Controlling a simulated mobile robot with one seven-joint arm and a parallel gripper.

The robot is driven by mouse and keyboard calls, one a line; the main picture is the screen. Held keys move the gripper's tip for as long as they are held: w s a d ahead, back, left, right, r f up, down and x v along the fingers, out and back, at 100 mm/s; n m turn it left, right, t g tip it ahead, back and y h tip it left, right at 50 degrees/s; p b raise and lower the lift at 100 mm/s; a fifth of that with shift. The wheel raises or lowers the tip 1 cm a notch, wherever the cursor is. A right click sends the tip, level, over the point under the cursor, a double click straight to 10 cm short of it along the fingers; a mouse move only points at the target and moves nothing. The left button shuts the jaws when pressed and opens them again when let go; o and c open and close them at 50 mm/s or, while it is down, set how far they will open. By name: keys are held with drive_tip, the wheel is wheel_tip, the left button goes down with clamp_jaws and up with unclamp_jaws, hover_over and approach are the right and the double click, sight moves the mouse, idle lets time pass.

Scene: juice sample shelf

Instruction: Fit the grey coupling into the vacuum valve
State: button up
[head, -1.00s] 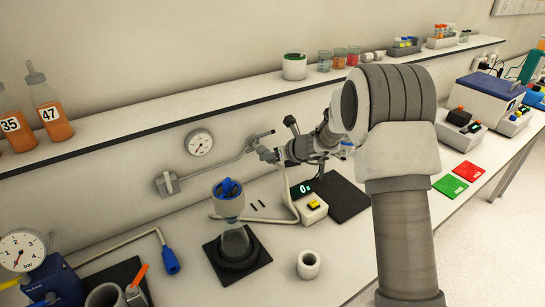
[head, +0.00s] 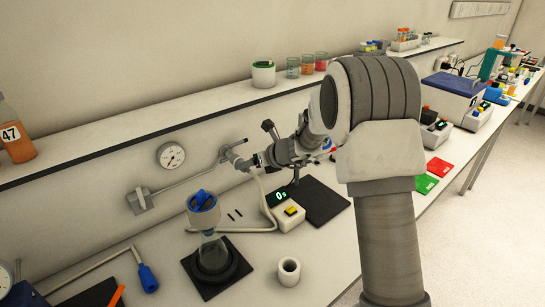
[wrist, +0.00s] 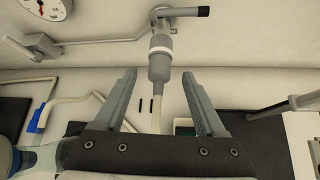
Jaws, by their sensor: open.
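The grey coupling (wrist: 160,67) is upright in the wrist view, with a pale hose (wrist: 157,118) running down from it. Its top lines up with and appears to meet the vacuum valve (wrist: 162,27) on the wall pipe; I cannot tell how deeply it is seated. The valve (head: 226,153) also shows in the head view, with the coupling (head: 243,165) below it, partly hard to make out. My gripper (wrist: 158,78) is open, its two fingers on either side of the coupling with gaps visible. In the head view my gripper (head: 257,160) is close to the valve.
Below stand a blue-topped filter funnel (head: 204,210), a white timer box (head: 284,212) and a white cup (head: 288,271). A shelf (head: 130,152) runs above.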

drive_tip(key=v, duration=1.4)
drive_tip(key=s+a+r+n+g, duration=0.1)
drive_tip(key=s+a+r+n, duration=0.1)
drive_tip(key=s+r+n, duration=0.5)
drive_tip(key=s+d+n+h, duration=0.3)
drive_tip(key=s+d+n, duration=0.1)
drive_tip(key=s+n, duration=0.7)
drive_tip(key=s+d+n+g+h, duration=0.1)
drive_tip(key=s+d+n+h, duration=0.3)
drive_tip(key=s+n, duration=0.8)
drive_tip(key=shift+s+d+f, duration=0.2)
drive_tip(key=shift+s+d, duration=0.05)
drive_tip(key=shift+s, duration=0.85)
drive_tip(key=shift+a, duration=0.15)
